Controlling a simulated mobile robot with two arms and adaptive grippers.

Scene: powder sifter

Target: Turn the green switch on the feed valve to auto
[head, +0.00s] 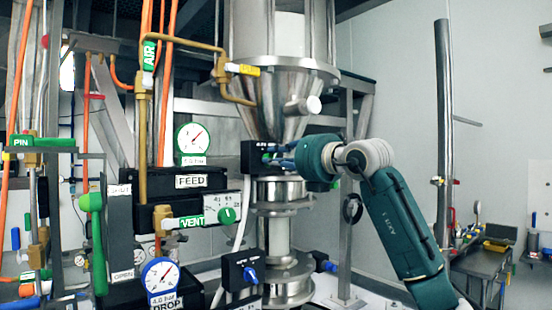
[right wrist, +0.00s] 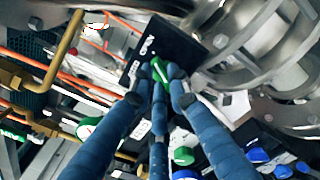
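A small black box (head: 254,152) sits at the foot of the steel cone in the head view. In the right wrist view the same dark box (right wrist: 165,38) carries a green switch (right wrist: 159,70) with a white pointer mark; its lettering is too small to read surely. My right gripper (head: 274,158) reaches in from the right to the box front. In the right wrist view its blue fingers (right wrist: 159,80) close in on both sides of the green switch and below it, seemingly touching it. The fingers partly hide the switch and its labels. My left gripper is out of view.
A FEED sign (head: 191,182) and pressure gauge (head: 193,138) stand left of the box. Another green knob (head: 228,215) is beside the VENT label (head: 191,221). A lower black box has a blue knob (head: 250,275). Brass pipes and steel flanges crowd the space.

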